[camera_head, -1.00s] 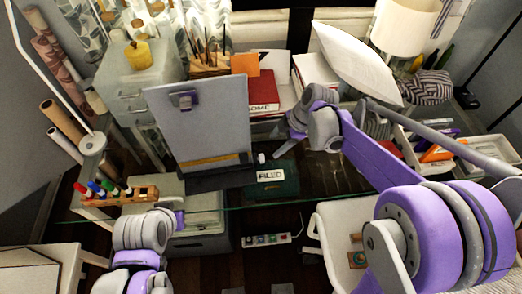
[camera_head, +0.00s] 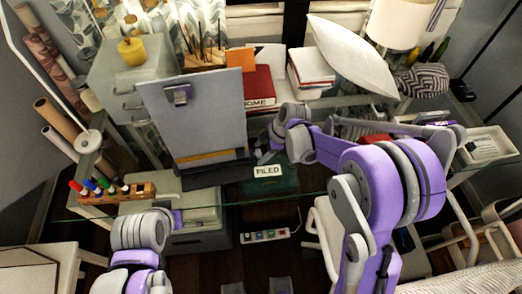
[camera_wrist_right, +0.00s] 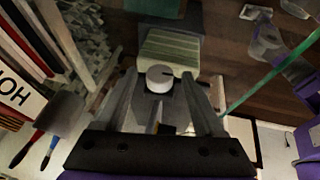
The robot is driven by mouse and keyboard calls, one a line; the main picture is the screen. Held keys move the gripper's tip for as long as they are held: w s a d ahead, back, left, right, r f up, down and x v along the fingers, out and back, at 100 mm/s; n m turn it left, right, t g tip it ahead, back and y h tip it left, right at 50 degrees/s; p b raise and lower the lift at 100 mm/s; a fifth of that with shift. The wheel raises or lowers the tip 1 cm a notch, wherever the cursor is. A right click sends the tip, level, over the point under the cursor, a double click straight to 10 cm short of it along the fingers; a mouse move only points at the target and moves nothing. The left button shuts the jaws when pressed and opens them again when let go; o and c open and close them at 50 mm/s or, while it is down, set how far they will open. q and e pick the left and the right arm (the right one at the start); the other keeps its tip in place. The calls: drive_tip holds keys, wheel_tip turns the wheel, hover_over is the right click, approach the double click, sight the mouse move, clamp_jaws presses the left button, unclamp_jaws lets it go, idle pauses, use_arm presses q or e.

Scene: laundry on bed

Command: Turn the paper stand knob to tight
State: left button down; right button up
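The paper stand (camera_head: 205,118) is an upright, tilted grey board with a clip at its top, standing on the glass desk. In the right wrist view a round white knob (camera_wrist_right: 159,78) with a dark mark sits on the stand's side. My right gripper (camera_head: 263,155) is beside the stand's lower right edge. In the wrist view its two fingers are apart, one on each side of the knob, with visible gaps; the gripper (camera_wrist_right: 160,88) is open. In the head view the knob is not clearly visible.
A marker rack (camera_head: 118,193) is at the desk's left. A red book (camera_head: 259,88), pen holder and white pillow (camera_head: 350,58) are behind. A power strip (camera_head: 265,236) lies on the floor.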

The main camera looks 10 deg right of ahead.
clamp_jaws()
use_arm(q)
drive_tip(key=shift+f, duration=0.15)
use_arm(e)
drive_tip(key=g, duration=0.1)
drive_tip(key=g+b, duration=0.1)
drive_tip(key=g, duration=0.1)
drive_tip(key=shift+w+f+m+b, duration=0.1)
drive_tip(key=shift+w+m+b, duration=0.2)
use_arm(q)
drive_tip(key=shift+s+f+b, duration=0.35)
drive_tip(key=shift+f, duration=0.6)
drive_tip(key=shift+s+f+b, duration=0.3)
drive_tip(key=shift+f+b, duration=0.05)
drive_tip(key=shift+f, duration=0.55)
use_arm(e)
drive_tip(key=shift+w+m+g+h, duration=0.2)
drive_tip(key=shift+m+g+h, duration=0.1)
drive_tip(key=shift+g, duration=1.3)
drive_tip(key=shift+o, duration=0.4)
unclamp_jaws()
